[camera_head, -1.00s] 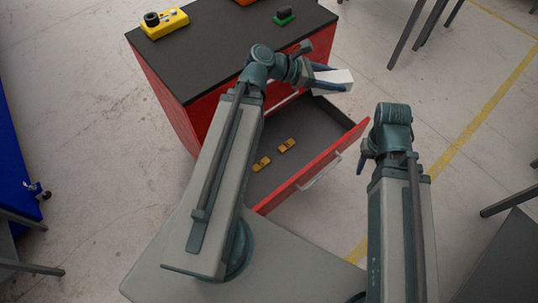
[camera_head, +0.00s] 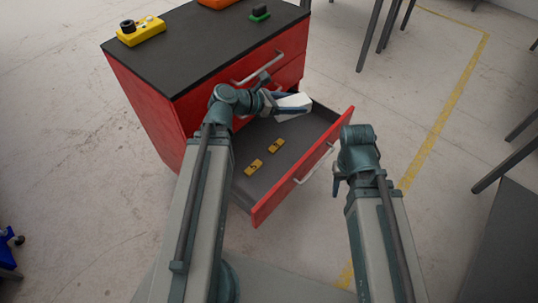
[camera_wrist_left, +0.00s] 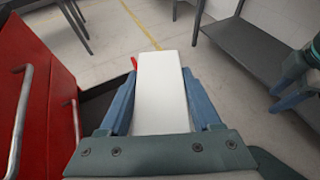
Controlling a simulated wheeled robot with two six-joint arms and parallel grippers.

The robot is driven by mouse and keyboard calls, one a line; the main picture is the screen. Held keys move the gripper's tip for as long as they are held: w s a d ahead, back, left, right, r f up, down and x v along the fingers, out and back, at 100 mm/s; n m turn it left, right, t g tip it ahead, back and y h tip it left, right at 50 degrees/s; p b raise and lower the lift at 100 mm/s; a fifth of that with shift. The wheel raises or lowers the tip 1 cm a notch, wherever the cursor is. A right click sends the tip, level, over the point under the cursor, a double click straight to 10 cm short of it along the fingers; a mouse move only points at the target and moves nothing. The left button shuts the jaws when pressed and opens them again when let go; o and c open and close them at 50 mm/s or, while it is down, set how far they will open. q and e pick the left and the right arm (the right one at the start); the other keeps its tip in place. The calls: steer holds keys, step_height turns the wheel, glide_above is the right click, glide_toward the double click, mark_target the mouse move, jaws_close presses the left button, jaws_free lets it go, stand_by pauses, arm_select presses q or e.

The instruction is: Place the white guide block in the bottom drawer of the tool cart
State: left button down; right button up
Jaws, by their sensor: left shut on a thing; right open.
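The white guide block (camera_head: 293,105) is held in my left gripper (camera_head: 285,104), which is shut on it over the far part of the open bottom drawer (camera_head: 240,197). In the left wrist view the block (camera_wrist_left: 160,90) lies lengthwise between the two blue fingers. The drawer is pulled out of the red tool cart (camera_head: 150,112) and has a grey inside and a red front. Two small yellow pieces (camera_head: 254,167) lie on its floor. My right gripper (camera_head: 337,180) is open and empty, to the right of the drawer front.
The cart's dark top (camera_head: 200,45) carries a yellow box with a black knob (camera_head: 141,30), a green and black piece (camera_head: 260,12) and an orange thing at the back. A closed drawer handle (camera_head: 258,68) juts out near my left wrist. Table legs stand at the right.

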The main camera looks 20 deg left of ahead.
arm_select(q)
steer(key=w+a+f+n+t+y+b, duration=0.1)
steer(key=w+a+f+b, duration=0.1)
steer(key=f+b, duration=1)
steer(key=w+a+f+n+t+y+b, duration=0.1)
steer(key=w+a+f+n+y+b, duration=0.1)
steer(key=f+b, duration=1)
steer(key=w+a+f+n+t+y+b, duration=0.1)
steer(key=w+a+f+b, duration=0.1)
steer(key=f+b, duration=1)
steer(key=shift+a+f+n+y+b, duration=0.15)
steer(key=shift+a+f+n+b, duration=0.05)
steer(key=shift+f, duration=0.5)
steer(key=shift+a+f+n+y+b, duration=0.15)
steer(key=shift+f+n, duration=0.05)
steer(key=shift+f, duration=0.5)
steer(key=shift+w, duration=0.1)
